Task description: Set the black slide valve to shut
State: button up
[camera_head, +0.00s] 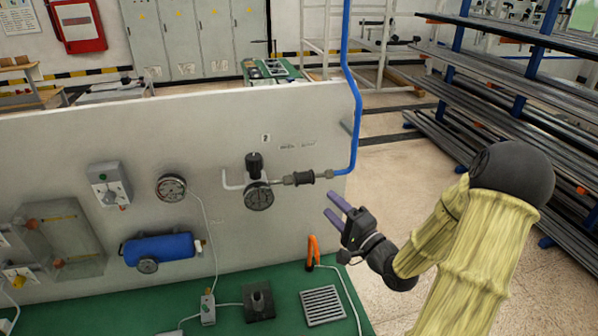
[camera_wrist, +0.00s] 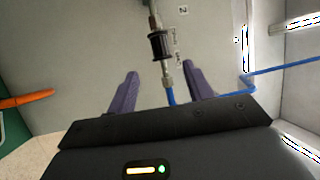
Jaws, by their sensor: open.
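The black slide valve (camera_head: 299,178) is a small ribbed black sleeve on a horizontal metal pipe on the grey panel. A blue hose joins the pipe at its right. In the wrist view the valve (camera_wrist: 161,46) lies beyond my fingertips, roughly centred between them. My gripper (camera_head: 330,204) is open and empty, right of and a little below the valve, apart from it. Its two purple fingers (camera_wrist: 163,75) point toward the panel. Small lettering (camera_head: 298,145) is on the panel above the valve, too blurred to read. I cannot tell the sleeve's setting.
A round gauge (camera_head: 259,196) and a black fitting (camera_head: 254,165) sit just left of the valve. The blue hose (camera_head: 347,90) runs up the panel's right edge. An orange-handled thing (camera_head: 312,251) stands on the green bench (camera_head: 285,283) below. Pipe racks (camera_head: 500,75) stand at the right.

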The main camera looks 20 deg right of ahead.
aim_at(307, 181)
jog(key=p+x, duration=0.5)
jog(key=x, duration=0.8)
jog(key=shift+w+a+r, duration=0.1)
jog(key=shift+w+r, duration=0.05)
jog(key=shift+r, duration=0.1)
jog(key=shift+w+a+p, duration=0.15)
jog(key=shift+w+p, duration=0.3)
jog(key=shift+w, duration=0.2)
grip_shut()
jog(key=shift+f, duration=0.1)
